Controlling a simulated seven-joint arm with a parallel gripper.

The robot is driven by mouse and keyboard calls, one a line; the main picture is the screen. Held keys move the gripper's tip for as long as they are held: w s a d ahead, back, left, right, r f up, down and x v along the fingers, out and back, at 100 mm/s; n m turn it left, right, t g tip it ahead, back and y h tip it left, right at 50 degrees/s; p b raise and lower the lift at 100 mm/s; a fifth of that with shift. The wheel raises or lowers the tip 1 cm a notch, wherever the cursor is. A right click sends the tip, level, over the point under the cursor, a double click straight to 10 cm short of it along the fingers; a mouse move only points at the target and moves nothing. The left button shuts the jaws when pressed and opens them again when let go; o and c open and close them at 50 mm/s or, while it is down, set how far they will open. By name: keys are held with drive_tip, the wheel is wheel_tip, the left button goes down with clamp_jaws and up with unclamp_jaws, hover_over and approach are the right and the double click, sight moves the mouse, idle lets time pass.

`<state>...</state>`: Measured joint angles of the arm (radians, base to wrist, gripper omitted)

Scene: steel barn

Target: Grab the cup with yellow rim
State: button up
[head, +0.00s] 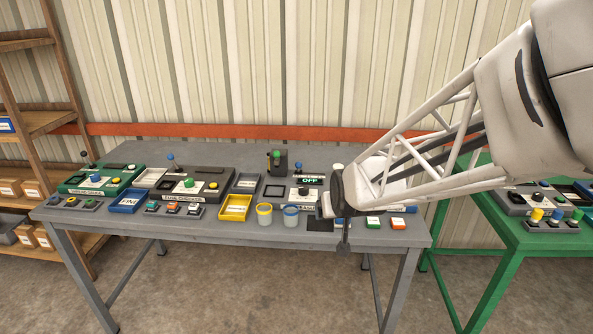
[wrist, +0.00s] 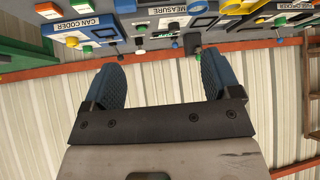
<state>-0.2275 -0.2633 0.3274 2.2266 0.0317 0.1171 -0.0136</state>
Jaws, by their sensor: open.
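The cup with the yellow rim (head: 264,215) stands upright near the front edge of the grey table, right of a yellow tray. A similar cup with a blue rim (head: 290,216) stands just right of it. In the wrist view, what look like the yellow-rimmed cup (wrist: 232,5) and the blue-rimmed cup (wrist: 198,8) show at the top edge, partly cut off. My gripper (wrist: 156,72) is open, with blue finger pads apart and nothing between them. In the head view, my gripper is over the table right of both cups, its fingers partly hidden.
The grey table (head: 230,235) holds panels with knobs and buttons, a yellow tray (head: 235,208) and a blue tray (head: 127,201). A green table (head: 530,240) stands at right, wooden shelves (head: 40,120) at left. A corrugated wall (head: 250,60) is behind.

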drive_tip(key=w+a+f+t+y, duration=0.1)
drive_tip(key=w+a+f+t, duration=0.1)
drive_tip(key=w+a+f, duration=0.45)
drive_tip(key=n+t+y, duration=0.2)
drive_tip(key=y, duration=0.1)
approach(266, 213)
drive_tip(key=x, duration=0.5)
drive_tip(key=shift+r, duration=0.2)
drive_tip(key=shift+w, duration=0.1)
drive_tip(key=shift+x, duration=1.2)
drive_tip(key=shift+f, duration=0.1)
drive_tip(key=shift+x, duration=2.6)
drive_tip(key=c, duration=1)
